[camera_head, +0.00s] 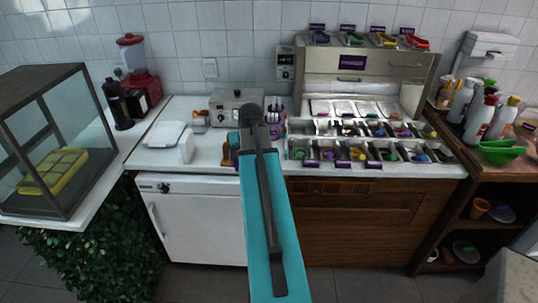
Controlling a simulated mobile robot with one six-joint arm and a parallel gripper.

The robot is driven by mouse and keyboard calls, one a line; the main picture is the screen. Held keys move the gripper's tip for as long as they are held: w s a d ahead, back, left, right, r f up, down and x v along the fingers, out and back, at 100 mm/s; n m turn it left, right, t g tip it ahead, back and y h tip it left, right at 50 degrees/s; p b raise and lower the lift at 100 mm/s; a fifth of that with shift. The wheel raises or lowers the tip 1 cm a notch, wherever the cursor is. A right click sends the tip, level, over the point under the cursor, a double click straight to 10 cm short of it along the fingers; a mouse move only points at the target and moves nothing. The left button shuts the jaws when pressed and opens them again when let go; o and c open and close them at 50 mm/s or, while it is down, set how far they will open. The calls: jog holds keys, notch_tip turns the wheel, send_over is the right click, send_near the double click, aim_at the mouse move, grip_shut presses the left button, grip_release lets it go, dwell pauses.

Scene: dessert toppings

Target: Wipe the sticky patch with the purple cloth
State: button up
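My teal arm reaches up from the bottom centre and ends in a dark joint in front of the counter. My gripper cannot be made out; it may be hidden behind the arm or out of the picture. A small purple and white item (276,127) stands on the counter just right of the arm's end; I cannot tell whether it is the purple cloth. No sticky patch can be made out on the white counter (209,142), part of which the arm hides.
A topping station (365,90) with several small bins fills the counter's right. A metal box (235,108) stands behind the arm. A white box-like item (167,134) lies at left. A glass case (52,140) stands far left, bottles (480,117) far right.

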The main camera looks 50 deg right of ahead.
jog(key=w+a+f+n+y, duration=0.1)
jog(key=w+a, duration=0.3)
jog(key=a, duration=0.3)
jog(key=w+a+f+n+b, duration=0.1)
jog(key=w+a+n, duration=0.1)
jog(key=w+a, duration=0.35)
jog(key=w+a+f+n+y, duration=0.1)
jog(key=w+a+f, duration=0.15)
jog(key=a, duration=0.65)
jog(key=w+a+f+n+b, duration=0.1)
jog(key=w+a, duration=0.1)
jog(key=a, duration=1)
jog(key=w+a+f+n+t, duration=0.1)
jog(key=w+a+f+n, duration=0.1)
jog(key=a, duration=1)
jog(key=shift+w+a+y+b, duration=0.3)
jog(key=shift+w+b, duration=0.1)
jog(key=shift+w, duration=0.15)
